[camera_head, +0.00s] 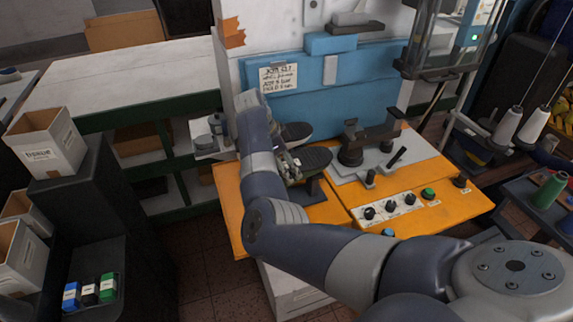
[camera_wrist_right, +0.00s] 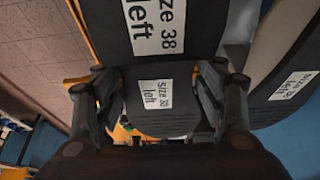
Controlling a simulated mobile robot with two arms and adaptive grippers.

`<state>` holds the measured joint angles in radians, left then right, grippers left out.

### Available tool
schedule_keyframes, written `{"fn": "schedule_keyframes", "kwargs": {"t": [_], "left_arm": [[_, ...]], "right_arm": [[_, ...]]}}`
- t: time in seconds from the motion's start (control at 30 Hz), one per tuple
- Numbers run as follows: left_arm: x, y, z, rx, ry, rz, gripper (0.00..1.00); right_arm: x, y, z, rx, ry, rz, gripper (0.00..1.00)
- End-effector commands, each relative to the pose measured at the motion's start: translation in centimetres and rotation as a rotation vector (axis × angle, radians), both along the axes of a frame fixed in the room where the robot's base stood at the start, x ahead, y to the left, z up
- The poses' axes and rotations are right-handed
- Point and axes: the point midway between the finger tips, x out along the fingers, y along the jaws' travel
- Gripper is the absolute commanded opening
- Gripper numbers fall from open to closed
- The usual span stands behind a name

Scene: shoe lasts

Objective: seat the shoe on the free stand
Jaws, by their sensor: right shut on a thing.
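My right arm reaches in from the lower right, and its gripper (camera_head: 288,161) is at the left end of the orange bench top. In the right wrist view its fingers (camera_wrist_right: 157,98) are closed on a dark shoe part with a white "size 38 left" label (camera_wrist_right: 156,96). A larger dark sole (camera_wrist_right: 190,12) with the same wording fills the top of that view. Another labelled dark sole (camera_wrist_right: 272,104) is at the right edge. In the head view, one dark sole (camera_head: 319,159) is on a post (camera_head: 312,187) and another (camera_head: 296,132) lies behind it. My wrist hides part of them.
The orange bench (camera_head: 420,203) carries a dark clamp fixture (camera_head: 366,142) on a grey plate and a row of knobs (camera_head: 390,207). A blue panel (camera_head: 350,78) stands behind. A tissue box (camera_head: 43,140) and a dark shelf are at the left.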

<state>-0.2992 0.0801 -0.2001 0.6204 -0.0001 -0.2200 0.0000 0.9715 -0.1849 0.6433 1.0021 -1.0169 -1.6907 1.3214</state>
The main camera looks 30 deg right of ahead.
Motion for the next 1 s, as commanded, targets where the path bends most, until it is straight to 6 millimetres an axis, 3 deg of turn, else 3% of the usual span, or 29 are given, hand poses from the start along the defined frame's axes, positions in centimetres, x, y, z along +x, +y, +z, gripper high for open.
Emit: {"fn": "schedule_keyframes", "kwargs": {"t": [0.17, 0.2, 0.27, 0.7, 0.87, 1.0], "left_arm": [[-0.1, 0.0, 0.0, 0.000, 0.001, 0.000, 0.40], [-0.1, 0.0, 0.0, 0.000, 0.001, 0.000, 0.40], [-0.1, 0.0, 0.0, 0.000, 0.001, 0.000, 0.40], [-0.4, 0.3, 0.0, 0.004, 0.004, 0.000, 0.40], [-0.2, 0.2, 0.0, 0.002, 0.003, 0.000, 0.40], [-0.2, 0.1, 0.0, 0.001, 0.002, 0.000, 0.40]], "right_arm": [[0.1, -0.1, 0.2, -0.003, -0.004, 0.000, 0.13], [0.1, -0.1, 0.2, -0.003, -0.004, 0.000, 0.74], [0.1, -0.1, 0.2, -0.003, -0.004, 0.000, 0.88], [0.0, 0.2, 0.1, 0.001, 0.002, 0.000, 0.88], [0.3, 0.9, 2.1, 0.001, -0.002, 0.002, 0.88], [0.5, 2.0, 5.0, -0.001, -0.004, 0.002, 0.88]]}}
